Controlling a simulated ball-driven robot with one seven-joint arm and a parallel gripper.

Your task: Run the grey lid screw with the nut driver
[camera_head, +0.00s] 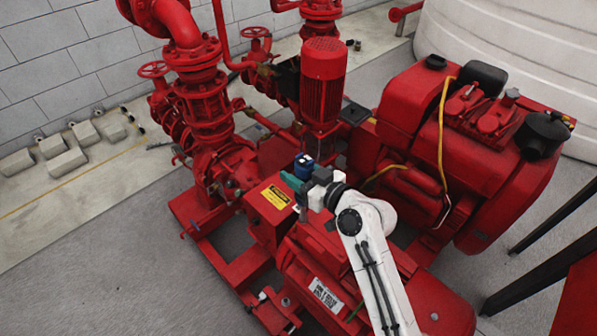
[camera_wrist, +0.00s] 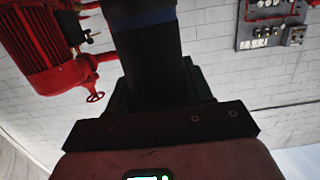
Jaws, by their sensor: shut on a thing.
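My gripper (camera_head: 300,186) is shut on the nut driver, above the red pump set in the middle of the head view. The nut driver's blue part (camera_head: 303,163) stands up from between the jaws. In the wrist view the nut driver (camera_wrist: 150,55) is a thick dark cylinder with a blue band, rising from the dark jaws. Its lower end is hidden behind the gripper. I cannot make out the grey lid screw in either view.
A red box with a yellow label (camera_head: 276,197) is just left of the gripper. A red upright motor (camera_head: 322,85) stands close behind. A red engine (camera_head: 470,140) fills the right. Pipes and valves (camera_head: 205,110) stand left. Open floor (camera_head: 110,250) lies front left.

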